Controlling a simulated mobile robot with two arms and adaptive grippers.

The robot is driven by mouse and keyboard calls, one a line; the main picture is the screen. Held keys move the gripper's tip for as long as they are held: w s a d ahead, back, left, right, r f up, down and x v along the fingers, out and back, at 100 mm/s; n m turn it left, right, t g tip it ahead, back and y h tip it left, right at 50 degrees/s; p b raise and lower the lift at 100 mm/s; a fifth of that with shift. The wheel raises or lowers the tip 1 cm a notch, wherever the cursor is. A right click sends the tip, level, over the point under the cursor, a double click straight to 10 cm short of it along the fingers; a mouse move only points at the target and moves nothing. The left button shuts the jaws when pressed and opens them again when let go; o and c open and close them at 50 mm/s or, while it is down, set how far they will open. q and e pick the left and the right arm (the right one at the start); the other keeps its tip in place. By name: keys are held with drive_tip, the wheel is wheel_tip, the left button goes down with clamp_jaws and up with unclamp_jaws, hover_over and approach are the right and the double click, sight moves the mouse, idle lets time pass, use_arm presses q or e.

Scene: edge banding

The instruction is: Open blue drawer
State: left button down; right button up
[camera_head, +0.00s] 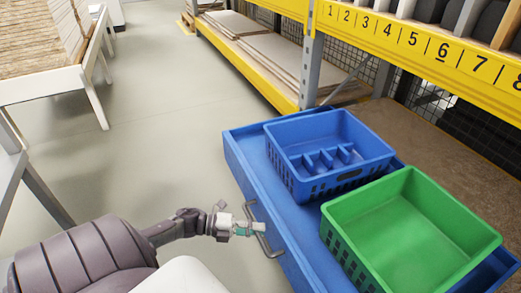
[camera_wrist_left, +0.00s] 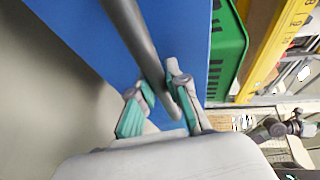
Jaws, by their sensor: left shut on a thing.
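The blue drawer (camera_head: 247,173) sits pulled out from under the shelf, with its front facing the lower left. Its grey bar handle (camera_head: 262,240) is on that front. My left gripper (camera_head: 250,228) is at the handle. In the left wrist view, the handle bar (camera_wrist_left: 138,32) runs between the green-padded fingers of my left gripper (camera_wrist_left: 160,90), which is shut on it. The blue drawer front (camera_wrist_left: 85,35) fills the area behind. A dark jointed part at the right edge of the wrist view may be my right gripper; its fingers are too small to read.
A blue crate (camera_head: 330,128) with dividers and a green crate (camera_head: 415,235) stand in the drawer. A yellow shelf beam (camera_head: 410,45) with numbers is above. A white table (camera_head: 45,85) stands at left. The grey floor (camera_head: 150,130) left of the drawer is clear.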

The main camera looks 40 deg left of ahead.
use_arm(q)
drive_tip(key=shift+s, duration=0.1)
drive_tip(key=c, duration=1.1)
unclamp_jaws()
drive_tip(key=shift+c, duration=0.2)
drive_tip(key=v, duration=1.2)
